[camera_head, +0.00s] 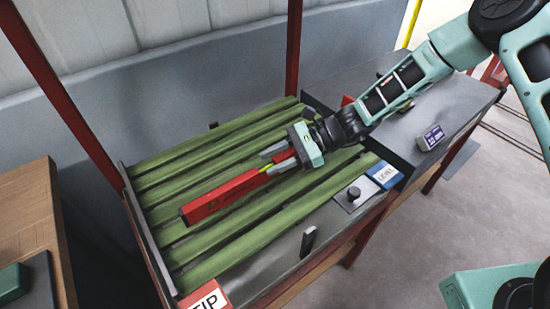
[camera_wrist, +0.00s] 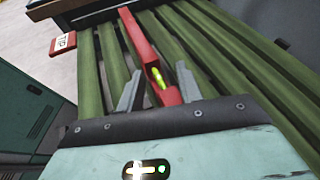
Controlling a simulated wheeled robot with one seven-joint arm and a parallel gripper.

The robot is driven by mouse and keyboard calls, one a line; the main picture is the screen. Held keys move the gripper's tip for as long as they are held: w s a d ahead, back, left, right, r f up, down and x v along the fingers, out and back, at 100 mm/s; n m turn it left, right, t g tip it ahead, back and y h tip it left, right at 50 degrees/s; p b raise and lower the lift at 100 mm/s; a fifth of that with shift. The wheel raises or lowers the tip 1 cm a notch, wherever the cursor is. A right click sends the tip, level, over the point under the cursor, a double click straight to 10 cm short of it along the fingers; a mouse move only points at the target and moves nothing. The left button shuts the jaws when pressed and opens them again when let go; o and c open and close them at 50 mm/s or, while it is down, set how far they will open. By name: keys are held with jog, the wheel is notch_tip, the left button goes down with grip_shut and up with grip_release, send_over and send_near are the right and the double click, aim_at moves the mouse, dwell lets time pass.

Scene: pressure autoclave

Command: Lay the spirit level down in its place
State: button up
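The spirit level (camera_head: 222,196) is a long red bar with a yellow-green vial; it also shows in the wrist view (camera_wrist: 139,35). My gripper (camera_head: 277,163) has one finger on each side of the level near its right end, and appears closed on it. In the wrist view the level runs between the two fingers (camera_wrist: 160,85). It extends left and toward the viewer over the green slats (camera_head: 240,238). Whether its underside touches them is hard to tell. A blue LEVEL label (camera_head: 385,175) is at the right front edge, and a red TIP label (camera_head: 207,297) is at the lower left.
The slatted bed has a raised plate (camera_head: 150,245) on its left and red posts (camera_head: 293,50) behind. A metal plate with a black knob (camera_head: 354,193) and a dark upright tab (camera_head: 308,241) stand along the front. A small meter (camera_head: 430,137) sits on the right bench. A wooden table (camera_head: 30,215) stands left.

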jog(key=shift+o, duration=1)
jog(key=shift+r, duration=0.1)
jog(key=b+v, duration=0.1)
jog(key=v, duration=0.9)
jog(key=shift+d+r+b, duration=0.15)
jog(key=shift+d+b, duration=0.2)
jog(key=shift+d, duration=0.05)
jog(key=s+r+n+t+h, duration=0.1)
jog(key=s+r+n+h, duration=0.2)
jog(key=s+n, duration=0.4)
jog(key=s+d+r+n+t+h, duration=0.1)
jog(key=s+r+n+h, duration=0.3)
jog(key=s+n, duration=0.3)
jog(key=s+d+r+n+t+h, duration=0.1)
jog(key=s+r+n+h, duration=0.3)
jog(key=s, duration=0.8)
jog(key=shift+s+n+h, duration=0.2)
jog(key=shift+n+h, duration=0.8)
jog(key=shift+n, duration=0.8)
